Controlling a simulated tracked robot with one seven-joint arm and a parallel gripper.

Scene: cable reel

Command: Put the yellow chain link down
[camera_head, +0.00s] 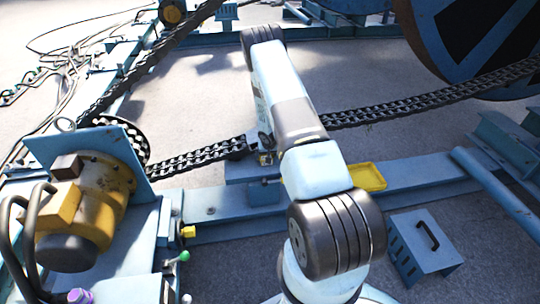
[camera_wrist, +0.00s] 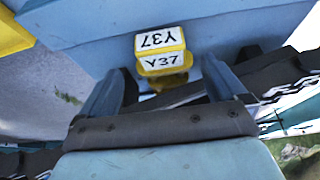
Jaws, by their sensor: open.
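The yellow chain link (camera_wrist: 162,62), with white faces marked Y37, shows in the wrist view against a blue surface. It sits between and slightly beyond the tips of my gripper (camera_wrist: 166,76). The two dark blue fingers stand apart on either side of it, with gaps showing, so my gripper is open. In the head view my gripper is mostly hidden by my arm, near the chain and the blue beam. I cannot clearly make out the link there.
A yellow tray (camera_head: 368,177) lies on the blue beam (camera_head: 420,172), right of my arm. A dark chain (camera_head: 420,104) runs across toward the large reel (camera_head: 480,40). A yellow motor (camera_head: 85,200) stands at left. A blue box (camera_head: 424,244) with a handle stands front right.

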